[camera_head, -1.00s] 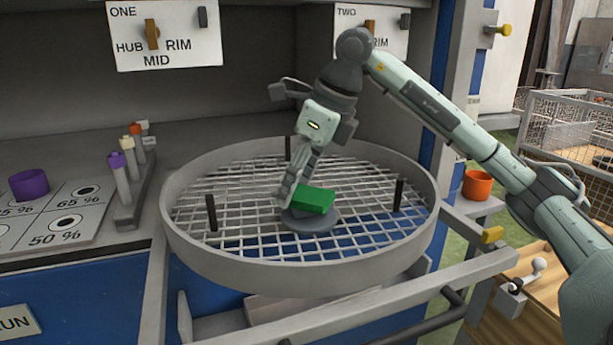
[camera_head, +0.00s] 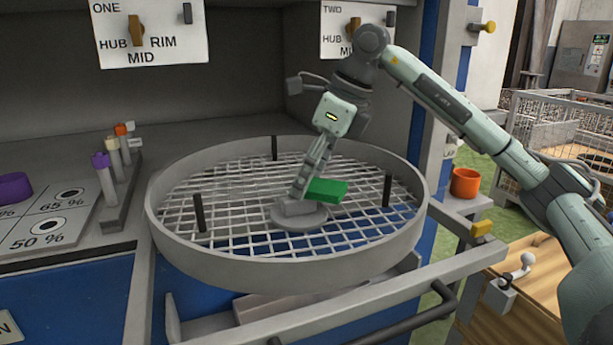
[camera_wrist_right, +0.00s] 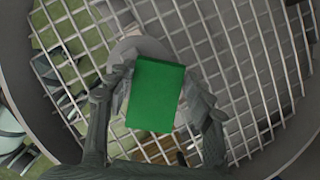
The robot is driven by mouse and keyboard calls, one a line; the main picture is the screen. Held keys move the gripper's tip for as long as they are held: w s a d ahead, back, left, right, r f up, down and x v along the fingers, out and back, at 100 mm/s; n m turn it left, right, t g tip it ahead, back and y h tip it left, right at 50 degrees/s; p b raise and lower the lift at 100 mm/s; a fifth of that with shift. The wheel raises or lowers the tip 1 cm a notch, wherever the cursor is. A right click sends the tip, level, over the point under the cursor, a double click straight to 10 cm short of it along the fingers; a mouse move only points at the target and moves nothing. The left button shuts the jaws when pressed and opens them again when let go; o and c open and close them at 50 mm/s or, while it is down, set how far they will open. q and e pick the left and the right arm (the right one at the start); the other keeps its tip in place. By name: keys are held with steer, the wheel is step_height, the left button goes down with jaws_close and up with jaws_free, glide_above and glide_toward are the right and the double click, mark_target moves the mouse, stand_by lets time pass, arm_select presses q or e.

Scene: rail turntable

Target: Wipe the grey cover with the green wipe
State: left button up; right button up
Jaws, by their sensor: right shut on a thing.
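The green wipe (camera_head: 328,190) is a flat rectangular block, held between the fingers of my right gripper (camera_head: 306,197). In the right wrist view the wipe (camera_wrist_right: 155,95) fills the space between the two fingers (camera_wrist_right: 157,92). The grey cover (camera_head: 300,222) is a low round disc on the mesh of the turntable. The wipe is over the cover's back right edge in the head view; whether it touches the cover I cannot tell. In the right wrist view the wipe overlaps part of the cover (camera_wrist_right: 138,46). My left gripper is not in view.
The round turntable rim (camera_head: 280,272) surrounds the mesh. Dark upright pegs stand on it, one at left (camera_head: 199,212), one at right (camera_head: 387,190), one at back (camera_head: 274,148). An orange cup (camera_head: 465,183) stands to the right. A grey rail (camera_head: 370,302) runs in front.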

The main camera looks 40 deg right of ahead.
steer(key=shift+f, duration=0.1)
step_height(320, 180, up, 6)
steer(key=p, duration=0.5)
steer(key=shift+f, duration=0.2)
steer(key=shift+r, duration=1.2)
